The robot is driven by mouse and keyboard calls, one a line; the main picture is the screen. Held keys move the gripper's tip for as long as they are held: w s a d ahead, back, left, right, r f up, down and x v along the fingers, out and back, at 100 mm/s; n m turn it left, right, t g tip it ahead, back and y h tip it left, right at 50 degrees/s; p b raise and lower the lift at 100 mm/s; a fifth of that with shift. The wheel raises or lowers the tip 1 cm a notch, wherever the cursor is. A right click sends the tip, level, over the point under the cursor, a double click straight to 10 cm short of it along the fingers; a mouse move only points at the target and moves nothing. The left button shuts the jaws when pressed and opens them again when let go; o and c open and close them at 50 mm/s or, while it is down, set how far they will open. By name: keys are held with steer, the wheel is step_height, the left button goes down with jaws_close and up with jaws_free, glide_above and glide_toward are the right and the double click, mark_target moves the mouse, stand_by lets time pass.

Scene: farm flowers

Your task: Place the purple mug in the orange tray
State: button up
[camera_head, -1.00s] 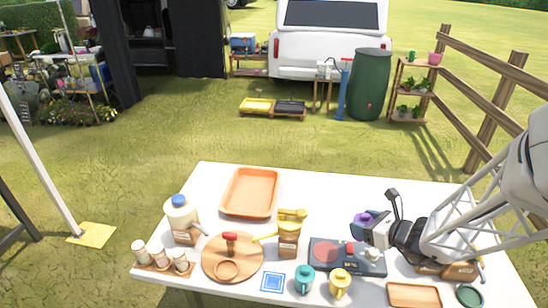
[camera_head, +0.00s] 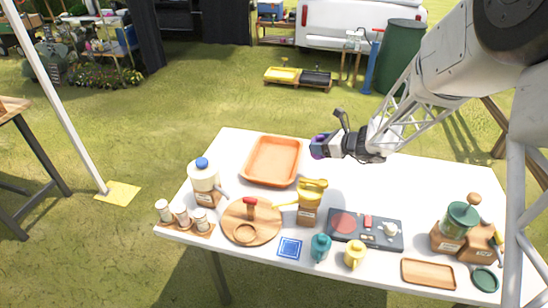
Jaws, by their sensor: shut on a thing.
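The orange tray (camera_head: 271,161) lies empty on the back left part of the white table. My gripper (camera_head: 325,147) is shut on the purple mug (camera_head: 316,143), at the left end of my arm. Only a small purple part of the mug shows past the fingers, and its handle and opening cannot be made out. In the picture, gripper and mug are just right of the tray's right edge. They appear raised above the table, but the exact height is hard to tell.
A wooden dispenser with yellow top (camera_head: 309,203) stands in front of the tray, a white jar with blue lid (camera_head: 204,178) to its left. A round board (camera_head: 251,222), a dark stove (camera_head: 365,229), a teal mug (camera_head: 320,247) and a yellow mug (camera_head: 355,254) fill the front. The table's back right is clear.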

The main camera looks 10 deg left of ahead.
steer(key=w+a+n+g, duration=0.1)
steer(key=w+a, duration=0.2)
steer(key=a, duration=0.5)
steer(key=w+a+f+n+g, duration=0.1)
steer(key=w+a, duration=0.2)
steer(key=a, duration=0.5)
steer(key=shift+a+f+y, duration=0.3)
steer(key=shift+a, duration=0.1)
glide_above(275, 164)
steer(key=shift+a+f, duration=0.1)
steer(key=shift+f, duration=3.05)
steer(key=shift+f, duration=0.1)
steer(key=shift+f, duration=1.8)
steer(key=shift+f, duration=0.1)
steer(key=o, duration=1)
